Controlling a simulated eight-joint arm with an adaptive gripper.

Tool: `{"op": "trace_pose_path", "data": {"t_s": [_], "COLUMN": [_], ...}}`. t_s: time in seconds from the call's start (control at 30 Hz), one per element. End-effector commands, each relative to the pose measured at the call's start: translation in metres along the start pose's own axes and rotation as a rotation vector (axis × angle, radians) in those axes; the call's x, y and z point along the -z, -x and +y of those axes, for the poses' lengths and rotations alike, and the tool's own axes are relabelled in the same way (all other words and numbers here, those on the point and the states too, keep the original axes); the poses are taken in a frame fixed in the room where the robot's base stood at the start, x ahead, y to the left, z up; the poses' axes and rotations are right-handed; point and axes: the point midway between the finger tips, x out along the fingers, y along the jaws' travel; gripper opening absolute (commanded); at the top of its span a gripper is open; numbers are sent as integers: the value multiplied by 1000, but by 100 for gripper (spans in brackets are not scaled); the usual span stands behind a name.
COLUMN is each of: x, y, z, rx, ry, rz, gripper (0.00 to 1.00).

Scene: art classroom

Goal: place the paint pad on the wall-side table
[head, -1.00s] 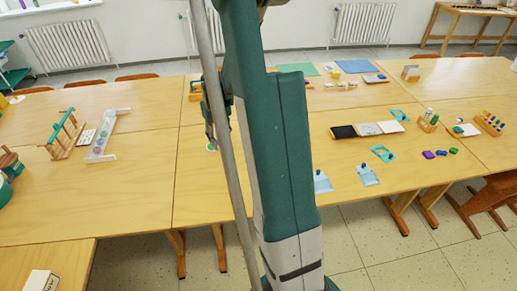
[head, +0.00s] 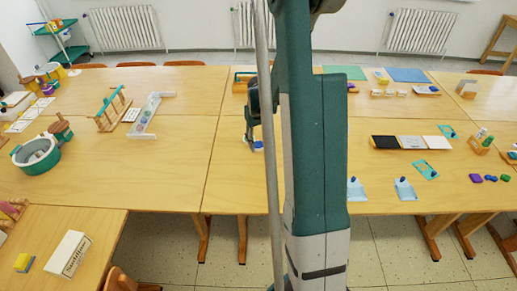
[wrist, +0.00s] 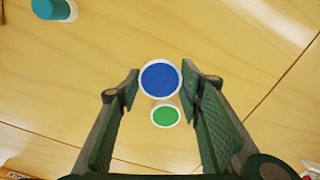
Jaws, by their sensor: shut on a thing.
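The paint pad, a round blue disc with a white rim (wrist: 160,79), sits between my gripper's fingertips (wrist: 160,77) in the wrist view. The fingers close on its two sides. A smaller green disc with a white rim (wrist: 165,116) shows just below it in the wrist view, between the fingers. In the head view my gripper (head: 251,137) points down over the front middle table (head: 235,175), with a bit of blue at its tips. Whether the pad is clear of the wood is hard to tell. The back row, by the radiators, includes a wall-side table (head: 205,85).
A teal cylinder (wrist: 50,8) stands at the wrist view's upper left. A wooden rack (head: 113,108) and white stand (head: 150,115) are left of my arm. A long tray (head: 411,142) and blue stands (head: 404,189) are right. My arm hides the middle. Bare wood lies left of my gripper.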

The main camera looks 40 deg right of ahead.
Motion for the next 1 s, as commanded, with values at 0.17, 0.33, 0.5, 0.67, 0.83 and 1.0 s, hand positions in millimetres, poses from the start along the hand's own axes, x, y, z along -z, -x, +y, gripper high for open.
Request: {"op": "trace_pose_path", "data": {"t_s": [0.17, 0.33, 0.5, 0.67, 0.83, 1.0], "x": [0, 0, 0, 0, 0, 0], "y": [-13, -31, -37, -37, -39, -40], "z": [0, 0, 0, 0, 0, 0], "rx": [0, 0, 0, 0, 0, 0], "ry": [0, 0, 0, 0, 0, 0], "rz": [0, 0, 0, 0, 0, 0], "gripper": [23, 23, 23, 23, 23, 46]}}
